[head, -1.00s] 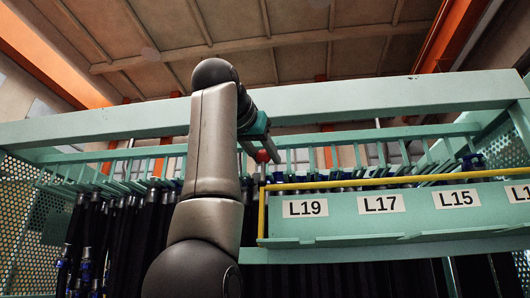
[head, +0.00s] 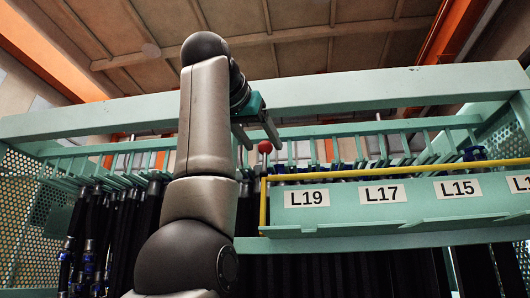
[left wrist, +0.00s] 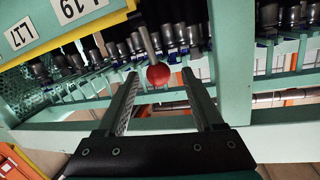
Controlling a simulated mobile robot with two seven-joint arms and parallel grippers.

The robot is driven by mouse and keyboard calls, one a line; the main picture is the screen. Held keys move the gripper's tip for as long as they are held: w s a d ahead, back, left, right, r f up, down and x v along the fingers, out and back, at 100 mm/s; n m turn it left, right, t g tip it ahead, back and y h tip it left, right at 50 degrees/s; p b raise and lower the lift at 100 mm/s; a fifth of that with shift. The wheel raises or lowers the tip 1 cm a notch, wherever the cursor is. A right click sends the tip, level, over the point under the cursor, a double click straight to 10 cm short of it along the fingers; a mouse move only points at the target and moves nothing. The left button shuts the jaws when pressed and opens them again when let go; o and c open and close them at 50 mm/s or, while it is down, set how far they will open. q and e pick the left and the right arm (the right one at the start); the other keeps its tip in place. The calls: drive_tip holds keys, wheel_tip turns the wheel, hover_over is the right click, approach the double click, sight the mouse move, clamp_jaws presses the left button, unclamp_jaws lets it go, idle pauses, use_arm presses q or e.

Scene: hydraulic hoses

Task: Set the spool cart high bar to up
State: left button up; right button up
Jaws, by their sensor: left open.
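The yellow bar (head: 263,203) runs along the top of the teal panel and bends down at its left end. Next to that end a grey rod rises to a red ball knob (head: 265,147). My left gripper (head: 266,148) is open, and its two fingers reach down on either side of the knob. In the left wrist view the red knob (left wrist: 158,76) appears between the fingertips of the open gripper (left wrist: 160,73), with a gap to each finger. Whether it lies fully at fingertip depth is hard to tell. My right gripper is not in view.
The teal panel (head: 400,214) carries labels L19, L17 and L15. A thick teal beam (head: 370,91) crosses behind my gripper, with a slotted teal rack (head: 130,155) and dark hanging hoses (head: 120,230) below. Perforated side panels stand at both ends.

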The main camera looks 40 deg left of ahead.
use_arm(q)
drive_tip(key=b+v, duration=0.2)
drive_tip(key=v, duration=1)
